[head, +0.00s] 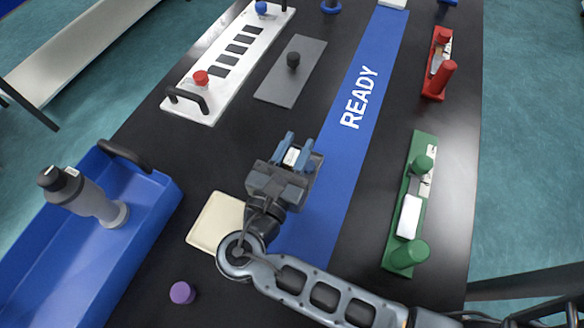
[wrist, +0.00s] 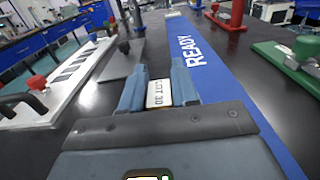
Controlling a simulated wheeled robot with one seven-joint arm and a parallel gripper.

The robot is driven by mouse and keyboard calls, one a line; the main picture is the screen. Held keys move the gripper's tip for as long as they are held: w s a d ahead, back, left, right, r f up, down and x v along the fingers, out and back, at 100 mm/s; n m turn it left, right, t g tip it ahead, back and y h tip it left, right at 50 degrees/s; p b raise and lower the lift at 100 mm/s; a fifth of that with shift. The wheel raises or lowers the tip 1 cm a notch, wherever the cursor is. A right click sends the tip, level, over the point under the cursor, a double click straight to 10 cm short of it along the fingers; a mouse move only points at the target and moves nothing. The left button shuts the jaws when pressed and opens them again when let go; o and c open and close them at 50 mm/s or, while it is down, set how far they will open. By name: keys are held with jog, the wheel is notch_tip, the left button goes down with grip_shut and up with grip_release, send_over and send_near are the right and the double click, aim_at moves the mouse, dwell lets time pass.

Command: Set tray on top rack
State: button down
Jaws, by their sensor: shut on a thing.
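My gripper (head: 291,152) is over the left edge of the blue READY strip, its blue fingers shut on a small white piece lettered like "LOT" (wrist: 158,93). My gripper also shows in the wrist view (wrist: 158,88). The piece's lower part is hidden, and I cannot tell whether it touches the table. A blue tray (head: 165,190) with a black handle stands at the left, holding a grey bottle-like object. A long white tray (head: 196,108) with dark slots, a black handle and red and blue knobs lies at the upper left. No rack is clearly identifiable.
A grey plate (head: 300,65) with a black knob lies ahead. A cream pad (head: 212,222) and purple knob (head: 182,292) are near my arm. A green fixture (head: 420,190) and a red fixture (head: 432,85) stand right. The READY strip (head: 385,50) is mostly clear.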

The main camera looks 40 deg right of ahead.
jog(key=shift+r, duration=0.5)
jog(key=s+d+r, duration=0.5)
jog(key=d+r, duration=0.5)
jog(key=shift+s+d, duration=0.15)
jog(key=shift+s, duration=0.15)
